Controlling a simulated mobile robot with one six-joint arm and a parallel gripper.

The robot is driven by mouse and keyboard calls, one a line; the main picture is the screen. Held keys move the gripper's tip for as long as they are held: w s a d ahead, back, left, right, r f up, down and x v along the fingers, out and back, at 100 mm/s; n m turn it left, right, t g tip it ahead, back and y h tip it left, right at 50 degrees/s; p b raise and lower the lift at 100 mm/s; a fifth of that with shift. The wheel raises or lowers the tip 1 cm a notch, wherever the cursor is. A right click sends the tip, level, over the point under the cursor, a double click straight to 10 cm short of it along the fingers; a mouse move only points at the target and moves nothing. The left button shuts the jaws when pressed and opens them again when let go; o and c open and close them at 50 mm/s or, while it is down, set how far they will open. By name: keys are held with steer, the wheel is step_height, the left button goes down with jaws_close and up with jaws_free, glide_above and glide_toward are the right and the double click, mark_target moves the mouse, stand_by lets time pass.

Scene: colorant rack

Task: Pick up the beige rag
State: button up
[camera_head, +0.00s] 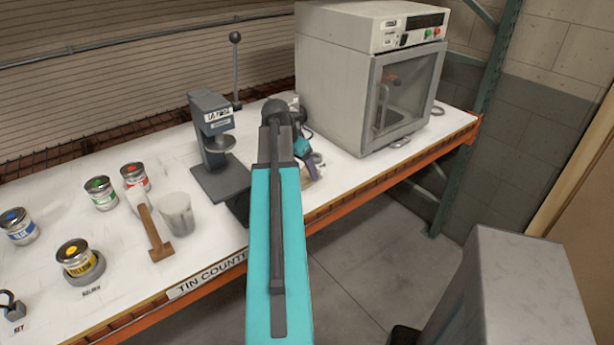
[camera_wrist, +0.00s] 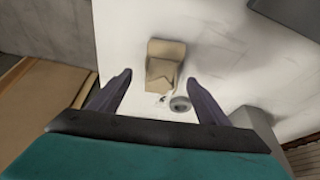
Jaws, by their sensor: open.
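The beige rag (camera_wrist: 165,66) lies folded on the white counter in the wrist view, ahead of my gripper and roughly centred between its fingers. In the head view a small beige patch of the rag (camera_head: 309,172) shows beside my gripper (camera_head: 314,161), mostly hidden by my arm. My gripper (camera_wrist: 159,80) is open in the wrist view, with its two purple fingers spread wide and nothing between them that I can see held. I cannot tell the exact height of the fingers above the rag.
A large grey machine (camera_head: 345,75) stands right of my gripper, and a lever press (camera_head: 215,150) stands left. Paint tins, including a yellow one (camera_head: 80,260), a mallet (camera_head: 153,235) and a pale cup (camera_head: 177,213) sit farther left. A small grey round thing (camera_wrist: 180,103) lies beside the rag.

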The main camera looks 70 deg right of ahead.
mark_target(306, 174)
steer(key=shift+p+x, duration=0.6)
steer(key=shift+x, duration=1.35)
steer(key=shift+f, duration=0.1)
steer(key=shift+c, duration=0.4)
steer(key=c, duration=1.1)
